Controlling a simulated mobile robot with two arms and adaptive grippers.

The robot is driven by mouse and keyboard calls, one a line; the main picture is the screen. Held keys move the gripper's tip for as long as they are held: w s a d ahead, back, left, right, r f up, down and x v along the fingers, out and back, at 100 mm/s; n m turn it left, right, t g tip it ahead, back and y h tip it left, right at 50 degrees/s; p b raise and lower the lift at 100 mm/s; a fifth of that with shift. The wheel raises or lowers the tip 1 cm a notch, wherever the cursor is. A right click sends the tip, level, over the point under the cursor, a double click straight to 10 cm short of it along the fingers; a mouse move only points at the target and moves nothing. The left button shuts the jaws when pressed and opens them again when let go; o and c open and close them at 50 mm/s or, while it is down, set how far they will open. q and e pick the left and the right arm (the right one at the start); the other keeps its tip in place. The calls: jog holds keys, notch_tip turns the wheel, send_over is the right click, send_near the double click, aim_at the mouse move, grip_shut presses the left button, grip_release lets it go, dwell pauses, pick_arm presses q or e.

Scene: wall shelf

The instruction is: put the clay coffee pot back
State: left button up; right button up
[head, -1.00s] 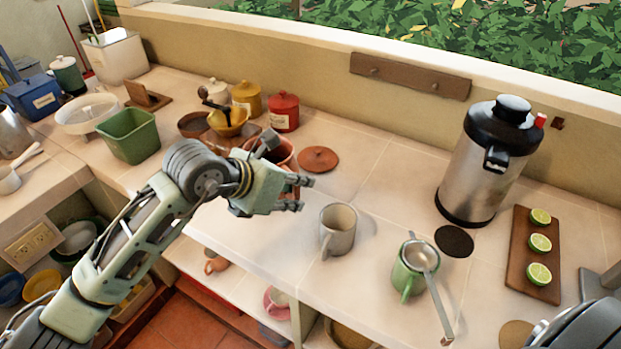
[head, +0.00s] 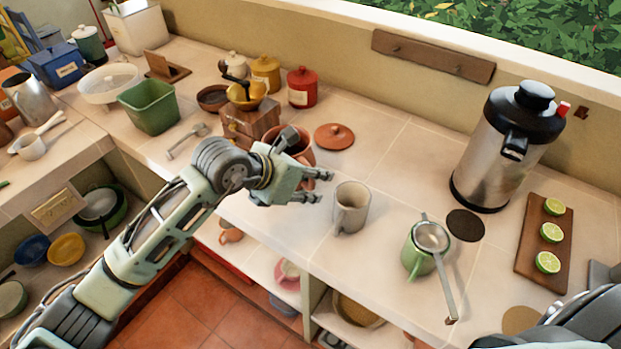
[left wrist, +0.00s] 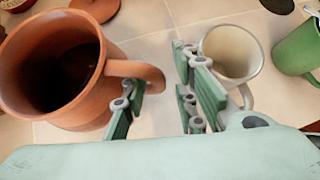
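The clay coffee pot (left wrist: 55,70) stands upright on the tiled counter, brown-orange and lidless, its dark inside showing. In the head view the pot (head: 305,153) is mostly hidden behind my left gripper (head: 325,187). In the left wrist view the open left gripper (left wrist: 158,80) has one finger beside the pot's handle (left wrist: 140,72) and the other close to a grey mug (left wrist: 232,50). The handle's outer end reaches into the gap between the fingers; I cannot tell whether they touch it. A terracotta lid (head: 334,137) lies behind the pot. My right gripper is out of view.
The grey mug (head: 351,207) stands right of the gripper, with a green mug and strainer (head: 424,248) beyond. A steel urn (head: 500,150) and a lime board (head: 535,255) are at right. A wooden grinder (head: 248,124) stands close behind my left arm.

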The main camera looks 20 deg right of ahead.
pick_arm(q)
jog(key=shift+r, duration=0.1)
jog(key=shift+a+r, duration=0.1)
jog(key=shift+a, duration=0.15)
jog(key=b+v, duration=0.2)
jog(key=v, duration=0.9)
jog(key=shift+r, duration=0.3)
